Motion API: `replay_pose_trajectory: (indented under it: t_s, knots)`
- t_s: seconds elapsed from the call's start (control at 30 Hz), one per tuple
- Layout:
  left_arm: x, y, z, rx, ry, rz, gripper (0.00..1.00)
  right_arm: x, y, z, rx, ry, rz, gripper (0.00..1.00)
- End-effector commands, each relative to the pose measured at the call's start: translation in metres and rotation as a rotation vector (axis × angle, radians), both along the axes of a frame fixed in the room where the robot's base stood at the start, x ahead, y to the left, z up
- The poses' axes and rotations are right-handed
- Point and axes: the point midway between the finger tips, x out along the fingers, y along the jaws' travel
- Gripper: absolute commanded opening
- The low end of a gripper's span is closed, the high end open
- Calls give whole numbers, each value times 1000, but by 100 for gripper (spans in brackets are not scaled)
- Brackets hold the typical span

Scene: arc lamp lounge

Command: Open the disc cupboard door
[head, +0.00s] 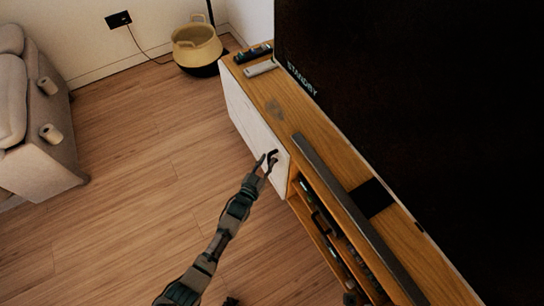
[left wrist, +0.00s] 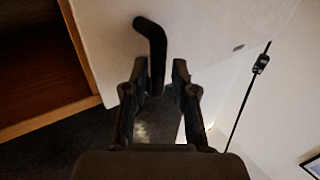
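The white cupboard door (head: 252,122) is on the front of the wooden TV cabinet (head: 312,128) and looks shut in the head view. Its dark bent handle (head: 272,153) is near the door's right end. In the left wrist view the handle (left wrist: 152,48) stands out from the white door (left wrist: 200,30). My left gripper (head: 266,164) is at the handle. Its fingers (left wrist: 160,78) are apart, with the handle's lower part between them, closer to the left finger. Whether a finger touches it I cannot tell.
Open shelves with discs (head: 335,235) lie right of the door. A soundbar (head: 345,205), remotes (head: 262,68) and a large dark TV (head: 420,110) are on top. A basket (head: 196,48) stands beyond the cabinet, a sofa (head: 35,130) at left. The wooden floor (head: 140,150) between is clear.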

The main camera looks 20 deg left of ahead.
Motion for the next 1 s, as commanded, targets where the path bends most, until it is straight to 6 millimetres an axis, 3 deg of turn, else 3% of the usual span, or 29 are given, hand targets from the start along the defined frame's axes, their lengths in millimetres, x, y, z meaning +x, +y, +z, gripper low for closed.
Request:
replay_pose_trajectory:
  t_s: [0.2,0.47,0.57,0.6,1.0]
  knots:
    - [16,-3,0,2,0,-1,27,5,-1,-3,0,-9,1,40]
    - [18,-3,2,2,-2,-1,27,9,0,-3,-1,-6,1,40]
    - [18,-3,2,2,-1,-1,4,9,0,-3,-1,-6,1,40]
    - [18,-3,2,2,-1,-1,0,9,0,-4,-1,-6,1,40]
    - [10,3,2,5,0,-14,0,8,0,1,0,-12,2,40]
